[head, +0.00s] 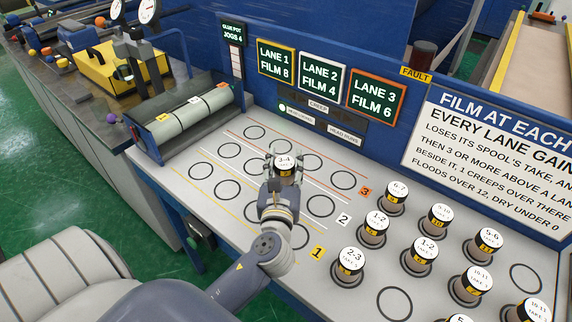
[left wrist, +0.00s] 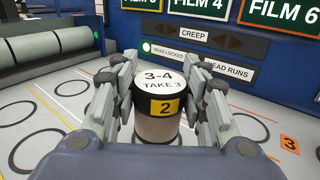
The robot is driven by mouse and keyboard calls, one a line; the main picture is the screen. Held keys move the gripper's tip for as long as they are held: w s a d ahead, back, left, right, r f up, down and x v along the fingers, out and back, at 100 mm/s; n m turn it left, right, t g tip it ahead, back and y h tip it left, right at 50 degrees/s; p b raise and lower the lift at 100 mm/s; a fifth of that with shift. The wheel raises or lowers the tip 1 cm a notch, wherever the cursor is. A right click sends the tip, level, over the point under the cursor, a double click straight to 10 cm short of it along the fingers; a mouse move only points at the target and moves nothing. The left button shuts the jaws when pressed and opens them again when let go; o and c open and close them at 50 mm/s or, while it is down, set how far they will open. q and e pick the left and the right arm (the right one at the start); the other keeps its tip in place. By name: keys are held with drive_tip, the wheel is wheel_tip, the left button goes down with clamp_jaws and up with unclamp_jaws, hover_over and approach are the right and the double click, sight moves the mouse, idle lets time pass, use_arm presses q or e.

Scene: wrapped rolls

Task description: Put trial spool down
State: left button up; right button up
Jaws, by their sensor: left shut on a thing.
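The spool (head: 284,166), with a white top reading 3-4 and a yellow 2 tag, is upright between the fingers of my left gripper (head: 284,172). The left wrist view shows the same spool (left wrist: 157,128), its top reading "3-4 TAKE 3". Both fingers of the gripper close on its sides there. The spool is over the ringed lanes of the light-grey tabletop (head: 190,150); its base is partly hidden by the gripper, so I cannot tell whether it touches the surface. My right gripper is not in view.
Several empty printed rings (head: 227,190) surround the gripper. Several similar spools (head: 349,268) stand on rings at the right, with empty rings (head: 394,303) among them. A film roller (head: 190,118) lies at the back left. Lane signs (head: 322,78) stand behind.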

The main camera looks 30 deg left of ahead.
sight(286, 167)
use_arm(q)
drive_tip(key=shift+x, duration=1)
wheel_tip(286, 167, down, 3)
drive_tip(key=shift+w+d+f+b, duration=0.1)
drive_tip(key=shift+f+b, duration=0.05)
drive_tip(key=shift+b, duration=0.2)
drive_tip(key=shift+f, duration=0.35)
drive_tip(key=o, duration=0.9)
drive_tip(key=shift+o, duration=1)
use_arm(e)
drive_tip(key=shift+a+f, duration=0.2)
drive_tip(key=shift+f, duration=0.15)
